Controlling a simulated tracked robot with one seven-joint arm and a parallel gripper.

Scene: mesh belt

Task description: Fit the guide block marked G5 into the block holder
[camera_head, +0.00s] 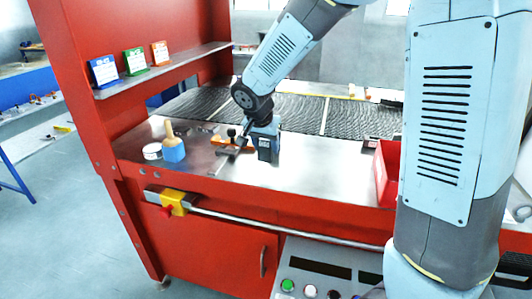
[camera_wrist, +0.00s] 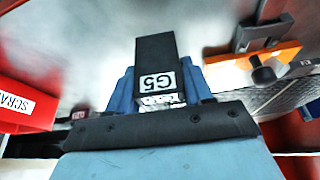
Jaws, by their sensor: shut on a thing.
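A red bin (camera_head: 387,172) labelled SCRAP stands on the right of the worktop. A wooden-handled blue brush (camera_head: 173,150) and a white roll (camera_head: 152,151) lie at left. The mesh belt (camera_head: 300,112) runs behind. Cards stand on a shelf (camera_head: 165,68).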

